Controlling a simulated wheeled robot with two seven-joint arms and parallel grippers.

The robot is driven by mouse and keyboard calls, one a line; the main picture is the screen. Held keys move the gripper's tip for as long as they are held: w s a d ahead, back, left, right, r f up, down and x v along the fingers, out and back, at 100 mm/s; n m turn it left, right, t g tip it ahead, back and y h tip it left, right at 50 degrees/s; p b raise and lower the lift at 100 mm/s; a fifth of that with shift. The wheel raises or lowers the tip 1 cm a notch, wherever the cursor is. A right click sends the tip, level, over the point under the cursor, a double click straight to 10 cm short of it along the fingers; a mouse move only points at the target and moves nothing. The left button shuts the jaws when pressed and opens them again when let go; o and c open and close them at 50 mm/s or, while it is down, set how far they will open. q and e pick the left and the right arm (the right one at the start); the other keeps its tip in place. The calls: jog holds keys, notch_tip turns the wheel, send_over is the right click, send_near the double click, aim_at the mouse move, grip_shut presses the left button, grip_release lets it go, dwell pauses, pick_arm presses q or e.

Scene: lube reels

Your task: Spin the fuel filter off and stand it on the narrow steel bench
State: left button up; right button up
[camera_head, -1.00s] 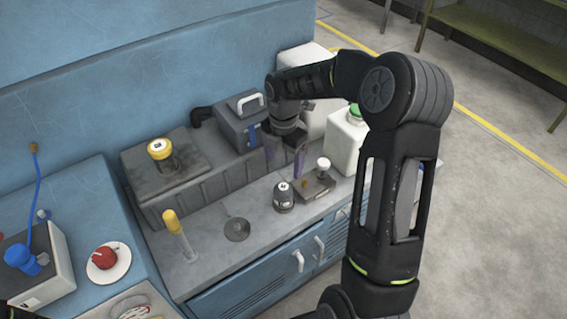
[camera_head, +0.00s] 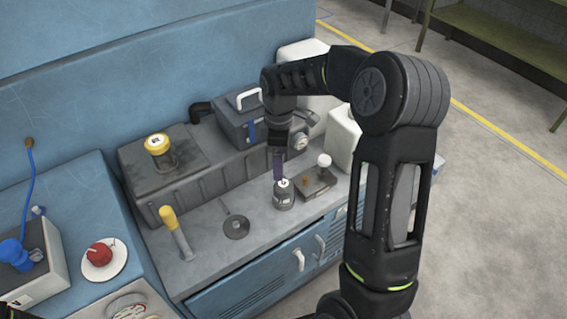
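A small dark canister with a pale band and white-marked top (camera_head: 284,197), which looks like the fuel filter, stands upright on the grey worktop (camera_head: 262,228) in front of the engine-like block. My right gripper (camera_head: 279,178) points down at the canister's top. Its fingers overlap the top in the picture and are seen nearly edge-on, so I cannot tell if they touch or are closed. I cannot tell for certain which surface is the narrow steel bench; an olive bench (camera_head: 500,35) stands at the far upper right.
A small block with a white knob (camera_head: 318,182) sits close right of the canister. A flat round piece (camera_head: 236,227) and a yellow-handled tool (camera_head: 176,230) lie to its left. The ribbed grey block (camera_head: 215,175) is behind. A white jug (camera_head: 343,137) is partly hidden by my arm.

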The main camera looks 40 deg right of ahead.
jog(key=n+b, duration=0.2)
jog(key=b, duration=0.2)
send_over(283, 183)
jog(key=a, duration=0.2)
jog(key=f, duration=0.2)
jog(key=w+f, duration=0.1)
jog(key=f, duration=0.1)
jog(key=shift+d+f, duration=0.1)
jog(key=shift+d, duration=0.15)
jog(key=n, duration=0.2)
jog(key=d+n, duration=0.1)
jog(key=shift+s+d+f, duration=0.1)
jog(key=shift+s+f, duration=0.25)
jog(key=shift+s, duration=0.05)
jog(key=shift+s+d+r+n, duration=0.1)
jog(key=shift+s+d+n, duration=0.1)
jog(key=shift+n, duration=0.7)
jog(key=shift+a+n, duration=0.1)
jog(key=shift+n, duration=0.4)
jog(key=shift+f, duration=3.95)
jog(key=shift+c, duration=0.5)
